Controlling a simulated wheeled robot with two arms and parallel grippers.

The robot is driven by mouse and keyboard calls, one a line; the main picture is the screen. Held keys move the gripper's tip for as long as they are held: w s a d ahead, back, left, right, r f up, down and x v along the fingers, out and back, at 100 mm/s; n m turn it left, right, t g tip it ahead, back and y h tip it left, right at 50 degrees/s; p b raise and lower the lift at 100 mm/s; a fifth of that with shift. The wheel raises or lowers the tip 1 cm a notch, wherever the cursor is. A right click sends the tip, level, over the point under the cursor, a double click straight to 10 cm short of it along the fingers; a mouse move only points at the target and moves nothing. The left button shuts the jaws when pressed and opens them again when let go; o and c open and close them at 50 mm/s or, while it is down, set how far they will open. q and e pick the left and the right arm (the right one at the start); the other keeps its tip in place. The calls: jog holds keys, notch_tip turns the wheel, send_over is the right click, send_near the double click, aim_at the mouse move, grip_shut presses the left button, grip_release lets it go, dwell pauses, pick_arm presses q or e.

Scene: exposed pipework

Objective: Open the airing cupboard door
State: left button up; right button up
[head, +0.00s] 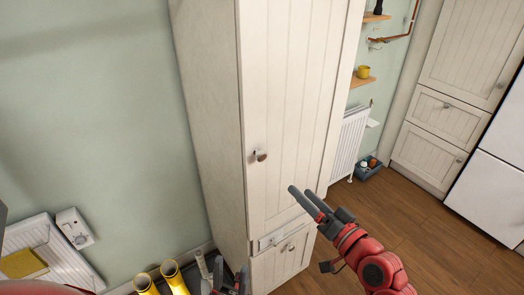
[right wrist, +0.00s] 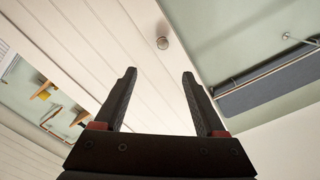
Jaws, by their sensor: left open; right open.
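The tall cream airing cupboard has a panelled upper door (head: 290,95) that looks shut. Its small round knob (head: 260,156) is near the door's left edge; the knob also shows in the right wrist view (right wrist: 162,43), beyond the fingertips and roughly between their lines. My right gripper (head: 302,193) is open and empty, to the right of and below the knob, apart from it. Its two fingers (right wrist: 159,74) stand spread in the right wrist view. My left gripper (head: 228,279) is open low at the bottom edge, partly cut off, near the cupboard's base.
A lower door (head: 283,258) sits under the upper one. Wooden floor (head: 440,235) is clear at right.

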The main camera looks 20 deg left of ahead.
aim_at(263, 157)
jog(key=p+x, duration=0.2)
jog(key=x, duration=0.3)
jog(key=p+x, duration=0.2)
jog(key=x, duration=0.4)
jog(key=p+x, duration=0.2)
jog(key=x, duration=0.3)
jog(key=shift+s+a+r, duration=0.15)
jog(key=shift+s+a, duration=0.05)
jog(key=shift+a, duration=0.2)
jog(key=shift+w+a, duration=0.35)
grip_shut()
dwell(0.3)
